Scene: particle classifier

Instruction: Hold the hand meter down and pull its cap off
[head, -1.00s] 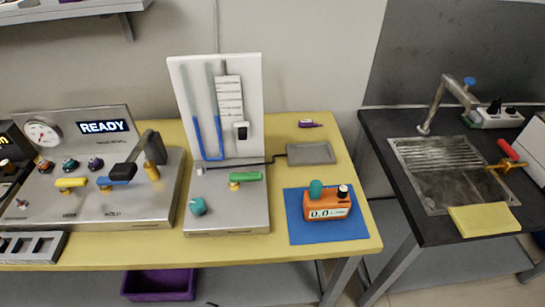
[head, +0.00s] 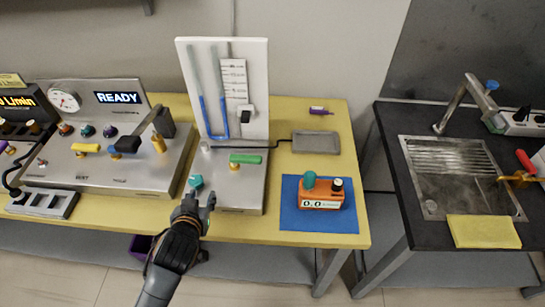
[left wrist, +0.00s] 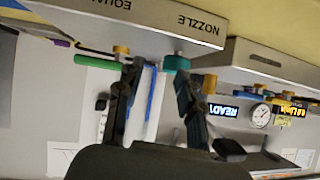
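The hand meter (head: 318,203) is an orange box with a 0.0 display, standing upright on a blue mat (head: 345,222). A round teal cap (head: 309,180) sits on its top left, and a dark knob with a pale top (head: 337,186) on its top right. My left gripper (head: 200,201) is open and empty at the table's front edge, well left of the meter. In the left wrist view its fingers (left wrist: 160,76) are spread near the teal knob (left wrist: 177,62) of the manometer stand. The meter cannot be made out there. My right gripper is not in view.
The manometer stand (head: 240,195) with green handle (head: 245,159) lies between my left gripper and the meter. A steel panel reading READY (head: 118,98) is at left. A grey plate (head: 316,143) lies behind the mat. A sink bench (head: 440,225) stands at right, across a gap.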

